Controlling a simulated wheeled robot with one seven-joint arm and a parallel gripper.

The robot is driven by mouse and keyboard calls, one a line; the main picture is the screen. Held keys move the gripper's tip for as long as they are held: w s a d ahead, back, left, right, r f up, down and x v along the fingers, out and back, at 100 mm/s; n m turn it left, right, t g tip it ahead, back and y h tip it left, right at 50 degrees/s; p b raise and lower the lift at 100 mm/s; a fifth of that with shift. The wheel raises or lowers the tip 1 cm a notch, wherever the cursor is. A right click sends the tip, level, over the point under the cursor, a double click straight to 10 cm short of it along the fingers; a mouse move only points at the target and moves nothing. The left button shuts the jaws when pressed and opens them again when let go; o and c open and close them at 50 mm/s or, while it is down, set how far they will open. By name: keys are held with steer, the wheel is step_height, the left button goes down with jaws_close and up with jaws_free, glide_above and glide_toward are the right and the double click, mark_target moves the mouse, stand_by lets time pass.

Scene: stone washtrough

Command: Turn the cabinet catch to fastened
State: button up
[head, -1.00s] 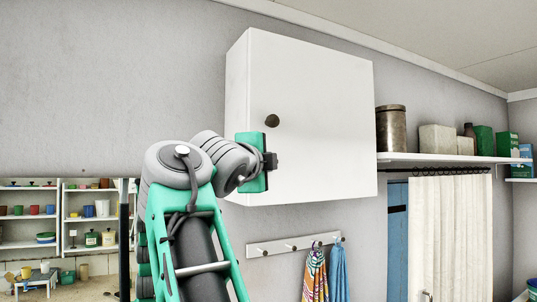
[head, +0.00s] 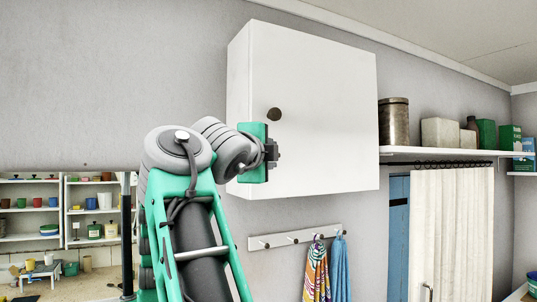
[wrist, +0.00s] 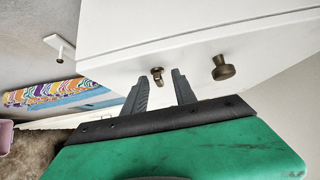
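The white wall cabinet (head: 325,110) has its door closed, with a round dark knob (head: 274,114) near the door's left edge. The knob also shows in the wrist view (wrist: 223,68). The cabinet catch (wrist: 157,76) is a small bronze piece on the white face, left of the knob in the wrist view. It is too small to tell how it is turned. My gripper (wrist: 159,75) is open, with one finger on each side of the catch; I cannot tell whether they touch it. In the head view my gripper (head: 272,152) is below the knob and hides the catch.
A hook rail (head: 295,238) with a striped towel (head: 316,270) and a blue towel (head: 339,270) hangs below the cabinet. A shelf (head: 440,150) with a tin and boxes is to the right, above a pale curtain (head: 452,235).

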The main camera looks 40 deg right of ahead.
steer(key=v, duration=0.7)
steer(key=shift+s+a+b, duration=0.2)
steer(key=shift+a+b, duration=0.1)
steer(key=shift+b, duration=0.1)
